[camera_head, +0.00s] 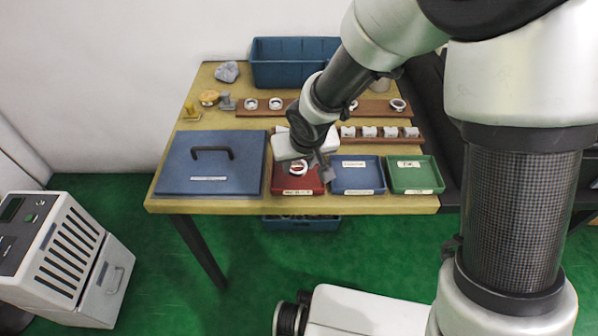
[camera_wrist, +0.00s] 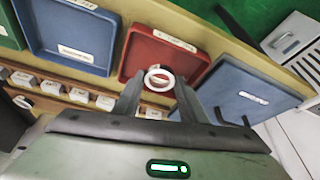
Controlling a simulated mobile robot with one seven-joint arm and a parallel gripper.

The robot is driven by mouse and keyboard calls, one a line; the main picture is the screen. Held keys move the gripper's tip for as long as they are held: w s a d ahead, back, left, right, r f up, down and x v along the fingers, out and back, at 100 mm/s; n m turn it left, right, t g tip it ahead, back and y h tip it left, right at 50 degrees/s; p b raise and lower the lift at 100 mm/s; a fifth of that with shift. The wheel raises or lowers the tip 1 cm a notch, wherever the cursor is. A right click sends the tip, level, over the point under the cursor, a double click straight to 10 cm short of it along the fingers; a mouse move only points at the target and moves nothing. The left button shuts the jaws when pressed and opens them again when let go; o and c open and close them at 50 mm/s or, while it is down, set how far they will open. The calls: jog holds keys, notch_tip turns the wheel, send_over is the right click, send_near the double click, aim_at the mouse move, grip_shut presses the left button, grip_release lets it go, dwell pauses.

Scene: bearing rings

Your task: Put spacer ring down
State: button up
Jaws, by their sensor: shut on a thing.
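The white spacer ring (camera_wrist: 171,80) is between the fingertips of my gripper (camera_wrist: 158,88) in the wrist view. My gripper is shut on it. In the head view the ring (camera_head: 293,171) shows at my gripper (camera_head: 305,171), over the red tray (camera_head: 283,187). The red tray also shows behind the ring in the wrist view (camera_wrist: 145,45). Whether the ring touches the tray floor, I cannot tell. My wrist and fingers hide part of the tray.
A blue tray (camera_head: 357,174) and a green tray (camera_head: 415,175) stand to the right of the red one. A blue lidded box (camera_head: 180,170) lies on its left. Wooden racks (camera_head: 290,114) with rings and white blocks stand behind. A blue bin (camera_head: 290,73) is at the back.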

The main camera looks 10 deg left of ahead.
jog(key=shift+f, duration=1.1)
jog(key=shift+b, duration=0.3)
jog(key=shift+f, duration=0.25)
jog(key=o, duration=1.1)
jog(key=shift+r, duration=0.1)
